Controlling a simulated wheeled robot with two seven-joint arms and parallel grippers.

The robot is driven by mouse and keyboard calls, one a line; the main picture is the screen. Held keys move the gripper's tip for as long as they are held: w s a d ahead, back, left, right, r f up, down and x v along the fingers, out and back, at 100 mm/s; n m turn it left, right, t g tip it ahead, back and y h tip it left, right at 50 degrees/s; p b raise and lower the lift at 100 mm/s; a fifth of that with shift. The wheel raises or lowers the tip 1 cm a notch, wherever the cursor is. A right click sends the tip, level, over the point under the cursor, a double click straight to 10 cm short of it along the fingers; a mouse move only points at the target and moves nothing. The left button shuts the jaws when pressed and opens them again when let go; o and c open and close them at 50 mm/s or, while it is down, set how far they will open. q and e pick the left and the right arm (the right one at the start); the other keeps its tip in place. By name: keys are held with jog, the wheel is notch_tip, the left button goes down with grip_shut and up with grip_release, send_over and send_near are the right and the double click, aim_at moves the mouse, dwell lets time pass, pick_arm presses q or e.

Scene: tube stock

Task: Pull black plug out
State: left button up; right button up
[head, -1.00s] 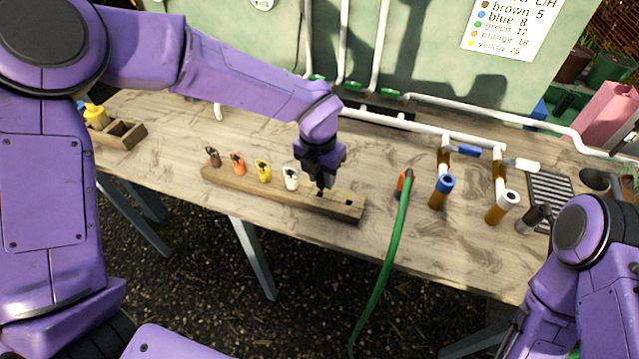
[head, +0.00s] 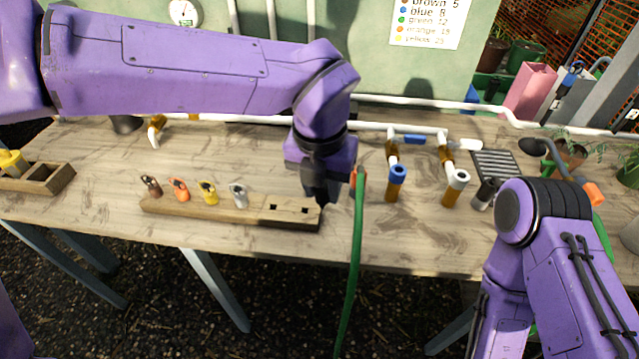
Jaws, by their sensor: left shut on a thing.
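My left gripper (head: 322,190) reaches down from the upper left and is shut on a small dark thing, which appears to be the black plug (head: 323,202). The plug is mostly hidden by the dark fingers. They are at the right end of the wooden block (head: 235,213); I cannot tell the exact height. Two square holes in the block's right part are empty. Brown (head: 151,185), orange (head: 178,188), yellow (head: 208,191) and white (head: 238,194) plugs stand upright in its left part. My right arm is at lower right; its gripper is out of view.
A green hose (head: 354,250) with an orange end hangs over the table's front edge, close right of my left gripper. Blue-topped (head: 396,182), white-topped (head: 457,186) and black-topped (head: 486,193) pipe stubs stand farther right. A wooden box (head: 37,179) is at far left.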

pick_arm(q)
jog(key=shift+r+p, duration=2.15)
jog(key=shift+r, duration=0.4)
jog(key=shift+d+f, duration=0.1)
